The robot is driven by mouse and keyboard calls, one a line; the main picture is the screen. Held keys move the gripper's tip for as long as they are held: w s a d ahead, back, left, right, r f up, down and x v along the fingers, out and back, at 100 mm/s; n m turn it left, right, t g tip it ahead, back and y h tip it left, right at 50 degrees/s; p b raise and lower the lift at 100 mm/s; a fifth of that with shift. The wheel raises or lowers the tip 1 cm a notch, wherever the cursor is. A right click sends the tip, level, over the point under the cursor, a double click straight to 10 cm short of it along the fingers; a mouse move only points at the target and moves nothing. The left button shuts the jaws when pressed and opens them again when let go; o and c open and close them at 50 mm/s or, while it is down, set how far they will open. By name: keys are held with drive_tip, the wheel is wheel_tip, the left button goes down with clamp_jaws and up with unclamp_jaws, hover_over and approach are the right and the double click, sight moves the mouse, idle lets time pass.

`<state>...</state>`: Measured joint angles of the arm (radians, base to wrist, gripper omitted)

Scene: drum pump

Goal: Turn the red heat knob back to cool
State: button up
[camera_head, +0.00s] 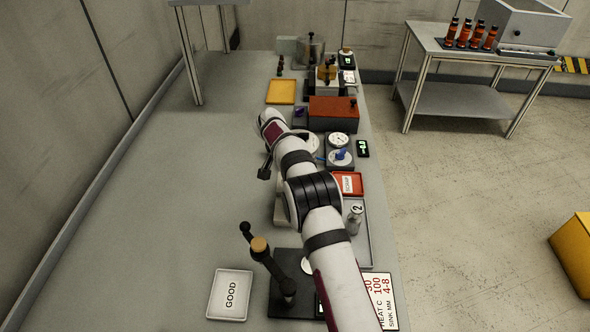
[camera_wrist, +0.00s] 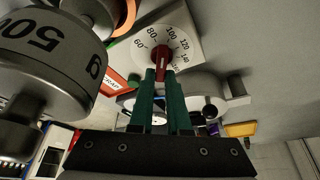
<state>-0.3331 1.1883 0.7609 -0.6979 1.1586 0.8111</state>
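The red heat knob (camera_wrist: 162,59) sits on a white dial (camera_wrist: 185,30) marked 60 to 140, in the upper middle of the wrist view. The knob's far end points up between the 80 and 100 marks; its exact reading is too small to tell. My gripper (camera_wrist: 160,76) has its two green fingers on either side of the knob's near part, with no clear gap between fingertips and knob. In the head view my arm hides the knob and the fingers.
A metal 500 g weight (camera_wrist: 48,50) stands close on the left in the wrist view. The bench's left side is clear.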

drive_tip(key=shift+n, duration=0.3)
clamp_jaws()
drive_tip(key=shift+n+y, duration=0.5)
drive_tip(key=shift+n, duration=0.5)
drive_tip(key=n+y, duration=0.1)
drive_tip(key=n, duration=0.2)
drive_tip(key=shift+a+n+t, duration=0.1)
drive_tip(key=shift+n+t, duration=0.2)
drive_tip(key=n+y, duration=0.1)
drive_tip(key=n, duration=0.1)
drive_tip(key=n+y, duration=0.1)
drive_tip(key=n, duration=0.3)
drive_tip(key=shift+a+n+y, duration=0.25)
drive_tip(key=shift+n+y, duration=0.05)
drive_tip(key=shift+y, duration=0.1)
drive_tip(key=shift+f, duration=0.1)
drive_tip(key=o, duration=0.7)
unclamp_jaws()
drive_tip(key=shift+c, duration=0.2)
